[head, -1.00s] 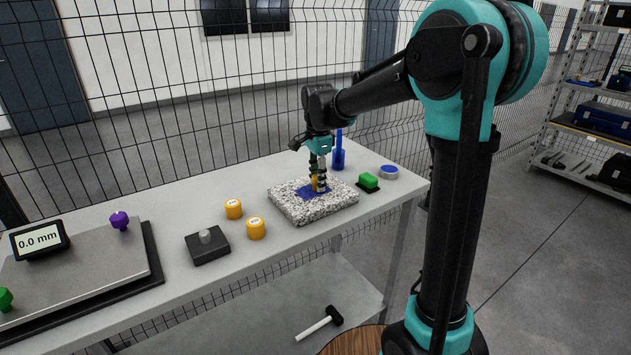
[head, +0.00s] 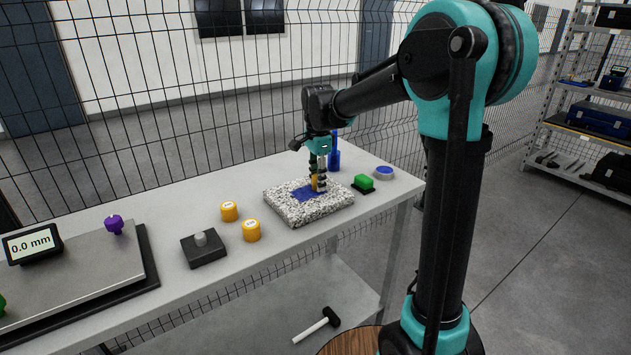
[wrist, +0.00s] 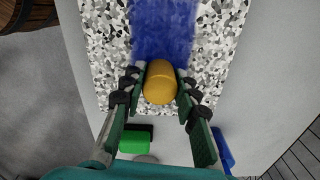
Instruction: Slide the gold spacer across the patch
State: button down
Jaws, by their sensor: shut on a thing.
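The gold spacer (wrist: 160,82) is held between the two fingers of my gripper (wrist: 158,88) in the wrist view. In the head view my gripper (head: 318,185) points down over the speckled granite plate (head: 290,211), and the gold spacer shows as a small strip between its fingers. The blue patch (wrist: 162,35) covers a band of the plate, and the spacer sits at the band's near end in the wrist view. The patch (head: 305,194) is partly hidden by the gripper in the head view. I cannot tell whether the spacer touches the plate.
A green block on a black pad (head: 362,183), a white dish with blue (head: 384,172) and a blue bottle (head: 334,158) stand near the plate. Two yellow cylinders (head: 229,211) (head: 251,230), a dark block with a grey knob (head: 204,248) and a display reading 0.0 mm (head: 33,243) stand left.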

jog(key=shift+w+d, duration=0.15)
jog(key=shift+d, duration=0.1)
jog(key=c, duration=0.7)
grip_release()
jog(key=shift+r, duration=0.1)
jog(key=shift+r, duration=3.4)
